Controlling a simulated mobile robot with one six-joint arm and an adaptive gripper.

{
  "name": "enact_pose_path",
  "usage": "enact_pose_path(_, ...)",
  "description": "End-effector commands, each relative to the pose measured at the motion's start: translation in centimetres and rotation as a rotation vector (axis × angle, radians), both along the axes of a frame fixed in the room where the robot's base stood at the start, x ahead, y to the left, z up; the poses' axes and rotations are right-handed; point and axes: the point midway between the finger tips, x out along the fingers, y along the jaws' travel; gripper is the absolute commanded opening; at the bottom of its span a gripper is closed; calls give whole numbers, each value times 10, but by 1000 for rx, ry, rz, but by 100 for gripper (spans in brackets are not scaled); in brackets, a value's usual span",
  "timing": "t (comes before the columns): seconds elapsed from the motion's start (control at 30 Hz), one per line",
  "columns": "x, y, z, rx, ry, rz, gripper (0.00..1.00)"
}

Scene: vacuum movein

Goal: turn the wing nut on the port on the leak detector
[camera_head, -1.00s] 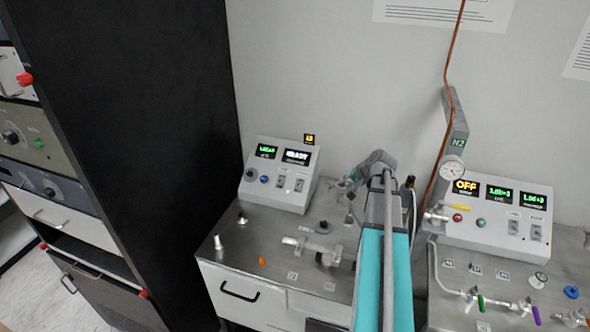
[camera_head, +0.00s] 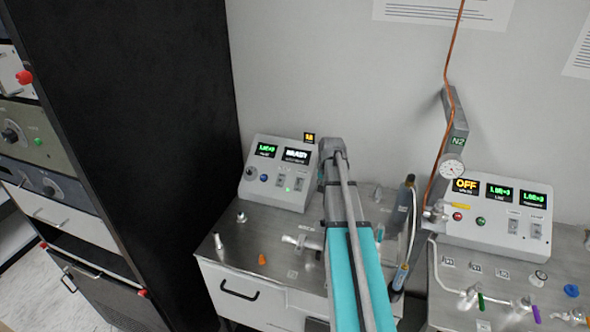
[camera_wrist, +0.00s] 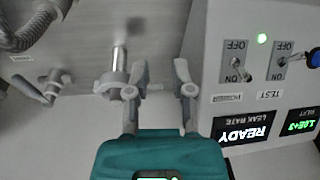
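The leak detector (camera_head: 280,172) is the light grey console with green and white displays on the steel bench, left of my arm in the head view. Its panel (camera_wrist: 222,75) fills the right side of the wrist view. In the wrist view, a metal port tube (camera_wrist: 119,57) with a grey clamp (camera_wrist: 108,86) stands just left of my gripper (camera_wrist: 160,72). My gripper's two fingers are apart, with no object clearly held. The left finger overlaps the clamp's right side; contact cannot be told. The wing nut is not clearly distinguishable there. My arm hides the gripper in the head view.
A second clamped fitting (camera_wrist: 52,84) and a ribbed hose (camera_wrist: 28,30) lie left in the wrist view. An orange part (camera_head: 262,259) sits near the bench front. Another console (camera_head: 497,215) stands right. A tall black cabinet (camera_head: 140,130) bounds the left.

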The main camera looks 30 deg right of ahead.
Motion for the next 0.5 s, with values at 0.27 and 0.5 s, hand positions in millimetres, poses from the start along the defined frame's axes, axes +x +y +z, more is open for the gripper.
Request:
enact_pose_path(0.27,18,15,-2,-101,107,27,31)
enact_pose_path(0.5,32,29,0,-196,190,41,31)
